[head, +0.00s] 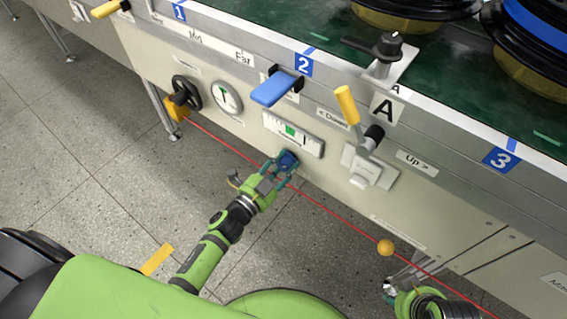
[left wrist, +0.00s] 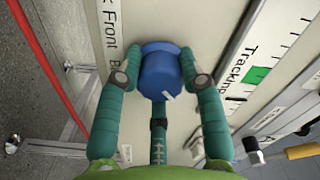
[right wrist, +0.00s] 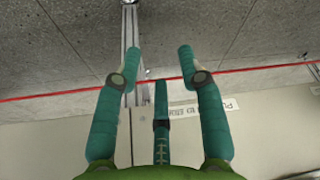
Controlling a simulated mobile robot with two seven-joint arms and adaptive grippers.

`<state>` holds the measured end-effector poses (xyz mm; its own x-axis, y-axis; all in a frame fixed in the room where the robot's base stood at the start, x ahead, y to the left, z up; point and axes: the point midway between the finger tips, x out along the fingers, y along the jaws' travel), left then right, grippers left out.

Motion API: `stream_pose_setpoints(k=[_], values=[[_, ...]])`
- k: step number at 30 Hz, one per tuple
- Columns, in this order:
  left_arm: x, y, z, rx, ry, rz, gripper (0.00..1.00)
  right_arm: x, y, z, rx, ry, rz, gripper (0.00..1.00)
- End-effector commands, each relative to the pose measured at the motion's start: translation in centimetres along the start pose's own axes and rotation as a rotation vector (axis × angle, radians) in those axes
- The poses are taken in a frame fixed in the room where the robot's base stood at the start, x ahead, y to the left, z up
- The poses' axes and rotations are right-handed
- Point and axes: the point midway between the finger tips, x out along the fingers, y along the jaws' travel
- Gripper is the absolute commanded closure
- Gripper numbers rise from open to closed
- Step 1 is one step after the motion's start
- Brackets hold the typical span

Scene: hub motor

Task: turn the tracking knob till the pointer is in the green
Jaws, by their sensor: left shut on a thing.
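The blue tracking knob (left wrist: 160,72) sits on the pale front panel, below the tracking gauge (head: 311,148) in the head view. My left gripper (head: 284,165) is shut on the knob, with one finger at each side of it in the left wrist view (left wrist: 160,80). A white mark shows on the knob's edge. The gauge has a green zone (left wrist: 257,76). A thin dark mark (left wrist: 236,98) that looks like the pointer lies outside the green, on its right side in the head view. My right gripper (right wrist: 158,65) is open and empty, low at the right.
A round dial (head: 227,97) and a black handwheel (head: 186,92) are left of the gauge. A blue lever (head: 274,89) juts out above it, a yellow-handled crank (head: 347,104) to its right. A red cord (head: 330,212) with a yellow ball (head: 385,247) runs along the front.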

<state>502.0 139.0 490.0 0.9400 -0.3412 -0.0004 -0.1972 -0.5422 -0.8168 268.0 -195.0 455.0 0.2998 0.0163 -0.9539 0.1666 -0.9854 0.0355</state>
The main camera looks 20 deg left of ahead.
Motion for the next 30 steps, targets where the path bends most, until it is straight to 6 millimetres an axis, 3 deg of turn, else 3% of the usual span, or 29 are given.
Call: stream_pose_setpoints(k=[15, 30], values=[[0.1, -0.1, 0.0, 0.430, 0.001, -0.003, 0.94, -1.3, -0.3, -1.1, 0.000, 0.063, -0.004, 0.60], [0.1, -0.2, -0.1, 0.583, 0.001, -0.005, 0.94, -1.3, -0.5, -3.4, -0.011, 0.166, -0.003, 0.60]])
